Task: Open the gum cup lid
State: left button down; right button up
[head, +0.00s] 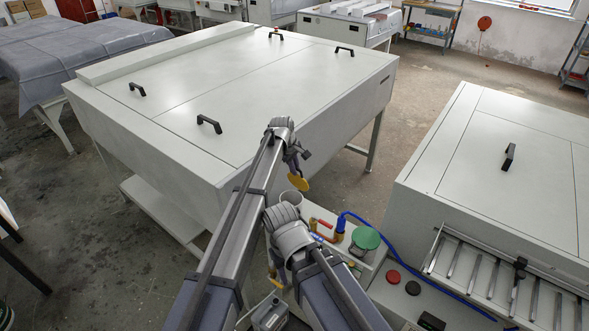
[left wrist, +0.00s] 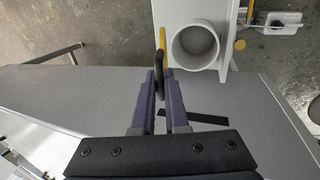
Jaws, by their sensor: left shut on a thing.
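The yellow gum cup lid (head: 299,183) stands tilted up above the white gum cup (head: 291,198) in the head view. In the left wrist view the cup (left wrist: 195,47) is uncovered and I see into its round grey inside. The lid (left wrist: 162,38) shows there nearly edge-on, as a thin yellow strip left of the rim. My left gripper (left wrist: 160,76) has its two purple fingers around the lid's dark handle (left wrist: 159,66). In the head view the left gripper (head: 294,162) is small and just above the lid. My right gripper is not to be made out.
A large pale machine (head: 230,85) with black handles stands behind and left of the cup. Another pale machine (head: 510,165) stands at the right. A green disc (head: 365,238), a blue hose (head: 400,263) and a red knob (head: 393,277) lie close right of the cup.

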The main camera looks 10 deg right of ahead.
pick_arm(q)
jog(key=c, duration=0.9)
grip_release()
jog(key=shift+r, duration=0.2)
jog(key=p+v, duration=0.7)
jog(key=shift+s+r, duration=0.1)
jog(key=shift+r, duration=0.1)
